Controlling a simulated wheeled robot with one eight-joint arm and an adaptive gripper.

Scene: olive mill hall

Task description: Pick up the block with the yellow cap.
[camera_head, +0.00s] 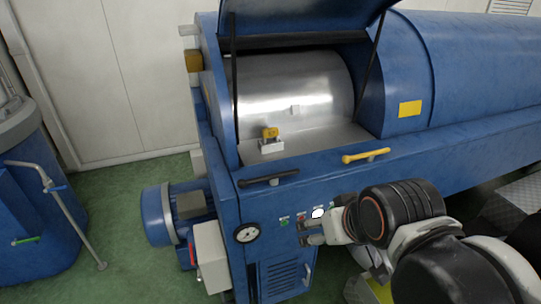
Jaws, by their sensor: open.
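The block with the yellow cap (270,146) is small, with a pale base and a yellow top. It sits inside the open hatch of the blue machine (215,130), in front of a shiny metal drum (292,88). My gripper (304,234) is in the lower middle, to the right of the block and lower in the picture, in front of the machine's front panel. It is open, with nothing seen between its fingers. The block is fully visible and nothing touches it from above.
The raised lid (300,14) stands over the hatch on thin dark struts. A black handle (268,178) and a yellow handle (366,155) stick out along the hatch's front edge. A gauge (246,233) and a blue motor (172,214) are at lower left.

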